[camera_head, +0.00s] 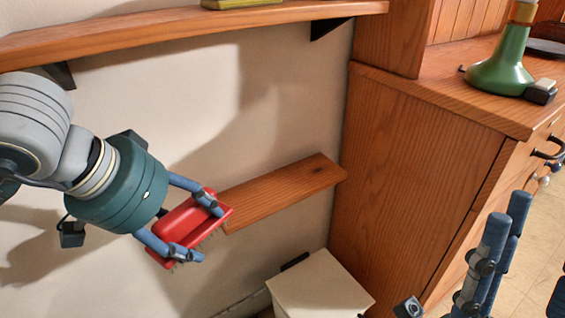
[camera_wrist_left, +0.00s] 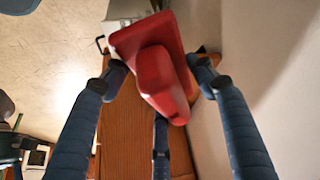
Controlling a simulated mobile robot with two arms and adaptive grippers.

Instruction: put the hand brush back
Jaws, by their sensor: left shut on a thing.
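The red hand brush (camera_head: 187,222) has its bristles facing down. My left gripper (camera_head: 193,232) is shut on it, with fingers on both sides of the brush. The left wrist view shows the brush (camera_wrist_left: 155,75) between the blue fingers. The brush is held beside the left end of a lower wooden shelf (camera_head: 290,190) on the wall; whether it touches the shelf I cannot tell. My right gripper (camera_head: 530,250) is at the lower right of the head view, partly cut off, with its fingers apart and nothing seen between them.
An upper wooden shelf (camera_head: 190,30) runs along the wall above my left arm. A wooden cabinet (camera_head: 420,170) stands to the right, with a green lamp base (camera_head: 503,68) on top. A white box (camera_head: 320,287) stands below the lower shelf.

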